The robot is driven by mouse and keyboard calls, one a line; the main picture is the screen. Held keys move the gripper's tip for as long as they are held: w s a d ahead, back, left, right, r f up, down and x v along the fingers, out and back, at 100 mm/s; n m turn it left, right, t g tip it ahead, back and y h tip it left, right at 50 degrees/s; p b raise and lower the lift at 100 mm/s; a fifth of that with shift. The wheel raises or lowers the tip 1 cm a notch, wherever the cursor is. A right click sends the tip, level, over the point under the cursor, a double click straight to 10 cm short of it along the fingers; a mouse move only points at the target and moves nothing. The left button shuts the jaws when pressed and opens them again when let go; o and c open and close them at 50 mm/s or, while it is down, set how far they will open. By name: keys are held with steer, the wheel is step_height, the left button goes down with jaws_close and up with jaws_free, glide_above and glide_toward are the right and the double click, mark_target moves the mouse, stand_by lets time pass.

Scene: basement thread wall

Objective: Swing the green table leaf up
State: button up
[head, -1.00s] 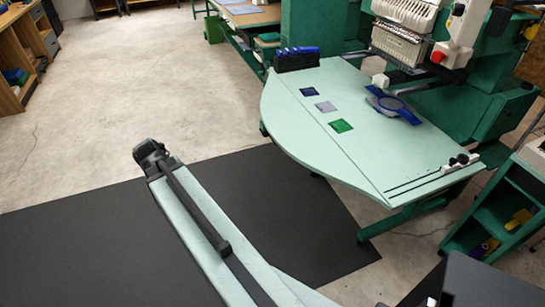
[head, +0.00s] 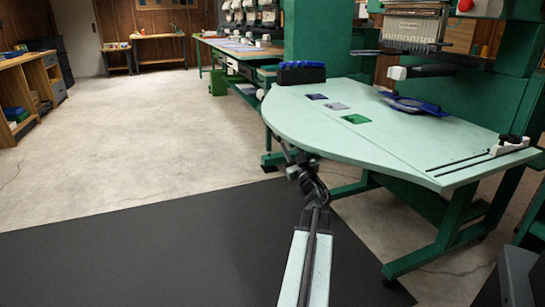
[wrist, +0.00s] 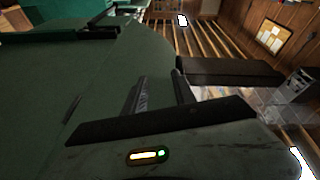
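The pale green table leaf (head: 300,121) is the curved left part of the embroidery machine's table. A straight seam divides it from the rest of the table top (head: 440,139). The leaf looks about level with that top; a slight slope is hard to judge. My gripper (head: 300,165) is at the leaf's curved near-left edge, at or just below it; contact cannot be made out. In the wrist view a broad, shaded green surface, seemingly the leaf's underside (wrist: 100,85), fills the left. My two fingers (wrist: 160,92) stand apart with nothing visible between them.
Blue, grey and green patches and a blue hoop (head: 410,104) lie on the table. A black-and-blue rack (head: 301,73) stands at its far edge. Green table legs (head: 450,220) are below right. Bare floor and a black mat (head: 170,250) lie left.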

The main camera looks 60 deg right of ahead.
mark_target(276, 137)
steer(key=w+r+p, duration=0.1)
steer(key=w, duration=0.1)
steer(key=w+r+n+t+y, duration=0.1)
steer(key=w, duration=0.1)
steer(key=w+r+t+p, duration=0.1)
steer(key=w, duration=0.2)
steer(key=shift+d+n+y+p, duration=0.2)
steer(key=shift+n+y+p, duration=0.15)
steer(key=shift+n+y, duration=0.05)
steer(key=shift+f, duration=0.1)
jaws_close()
steer(key=shift+a, duration=0.15)
stand_by(1.0)
